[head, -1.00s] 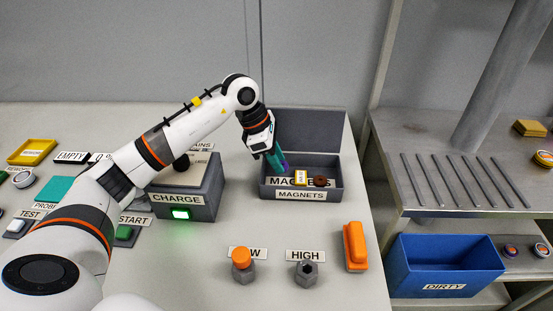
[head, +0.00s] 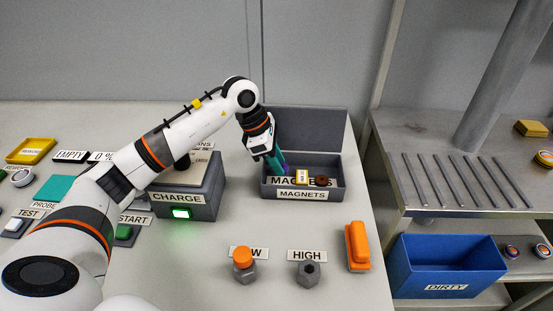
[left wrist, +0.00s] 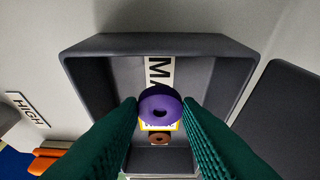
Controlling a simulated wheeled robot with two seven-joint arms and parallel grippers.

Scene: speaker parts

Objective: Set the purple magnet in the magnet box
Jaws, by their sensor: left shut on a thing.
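The magnet box (head: 302,195) is a dark grey open box with its lid raised at the back and a MAGNETS label on the front. The purple magnet (left wrist: 160,92) is a ring held between the green fingers of my left gripper (left wrist: 160,108). In the head view the left gripper (head: 281,166) reaches down into the left part of the box, and only a sliver of purple shows at its tips. The wrist view looks down into the box with the magnet over its floor. I cannot tell if the magnet touches the floor. My right gripper is not in view.
A yellow-edged piece (head: 302,177) and a brown ring (head: 321,181) are in the box, right of the gripper. The CHARGE unit (head: 187,202) with a lit green button stands left. An orange block (head: 357,247) lies in front, right. A blue DIRTY bin (head: 445,265) is beyond the table edge.

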